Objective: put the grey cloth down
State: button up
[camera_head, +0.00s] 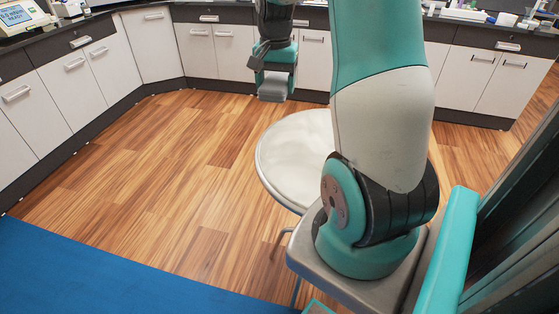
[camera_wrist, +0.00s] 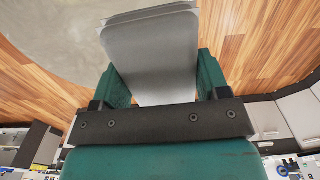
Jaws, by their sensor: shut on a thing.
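The grey cloth (camera_wrist: 152,58) is a flat, folded grey piece between the two green fingers of my gripper (camera_wrist: 160,75) in the wrist view. In the head view the cloth (camera_head: 272,86) shows as a small grey block under my gripper (camera_head: 276,70). My gripper is shut on it and holds it in the air, apart from any surface. It hangs in front of the white cabinets, beyond the round white table as seen in the picture.
A round white table (camera_head: 295,150) stands mid-floor, partly hidden by my arm; its pale top (camera_wrist: 50,30) also shows in the wrist view. Cabinets with a dark counter (camera_head: 100,65) line the back and left. Open wooden floor (camera_head: 150,170) and a blue mat (camera_head: 80,275) lie left.

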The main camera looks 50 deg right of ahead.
aim_at(279, 153)
jog(key=shift+s+d+f+m, duration=0.15)
jog(key=shift+s+d+m, duration=0.15)
notch_tip(279, 153, down, 19)
jog(key=shift+f, duration=0.1)
jog(key=o, duration=1)
jog(key=shift+f, duration=0.1)
jog(key=shift+c, duration=0.2)
